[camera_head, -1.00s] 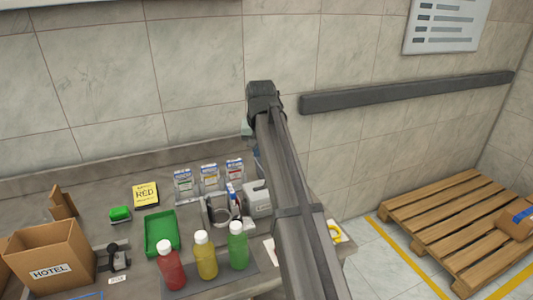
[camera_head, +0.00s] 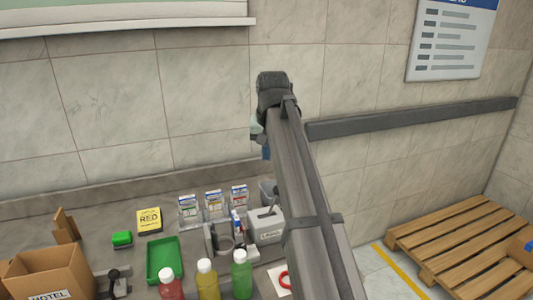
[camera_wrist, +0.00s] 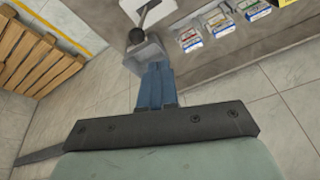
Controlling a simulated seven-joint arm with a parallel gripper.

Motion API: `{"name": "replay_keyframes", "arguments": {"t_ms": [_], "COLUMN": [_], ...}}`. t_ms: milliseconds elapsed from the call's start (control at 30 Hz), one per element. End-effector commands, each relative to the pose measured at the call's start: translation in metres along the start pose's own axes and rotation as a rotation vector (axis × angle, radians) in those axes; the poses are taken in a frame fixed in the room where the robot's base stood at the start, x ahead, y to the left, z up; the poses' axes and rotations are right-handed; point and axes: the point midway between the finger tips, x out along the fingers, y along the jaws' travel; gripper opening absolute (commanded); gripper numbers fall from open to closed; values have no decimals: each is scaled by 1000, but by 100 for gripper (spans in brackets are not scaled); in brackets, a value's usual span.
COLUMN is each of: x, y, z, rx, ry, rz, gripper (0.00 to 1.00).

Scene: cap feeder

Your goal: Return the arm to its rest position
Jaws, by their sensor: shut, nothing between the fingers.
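My arm (camera_head: 305,210) reaches up and away from the lower right in the head view, its bent end in front of the tiled wall. My gripper (camera_head: 266,153) hangs from that end, mostly hidden behind the arm, with a little blue showing. In the wrist view its blue fingers (camera_wrist: 154,72) are together and hold nothing. They overlap a grey bin (camera_wrist: 147,52) in that picture; I cannot tell the gap between them.
The bench holds red, yellow (camera_head: 207,280) and green bottles, a green tray (camera_head: 164,260), a cardboard box (camera_head: 48,275), small labelled packs (camera_head: 214,203) and a white dispenser (camera_head: 267,226). A wooden pallet (camera_head: 465,240) lies at right. A rail (camera_head: 410,118) runs along the wall.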

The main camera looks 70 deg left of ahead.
Motion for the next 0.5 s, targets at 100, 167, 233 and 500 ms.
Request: {"name": "replay_keyframes", "arguments": {"t_ms": [100, 167, 233, 500], "x": [0, 0, 0, 25], "y": [0, 0, 0, 25], "z": [0, 0, 0, 6], "rx": [0, 0, 0, 23], "ry": [0, 0, 0, -16], "rz": [0, 0, 0, 11], "gripper": [0, 0, 0, 0]}}
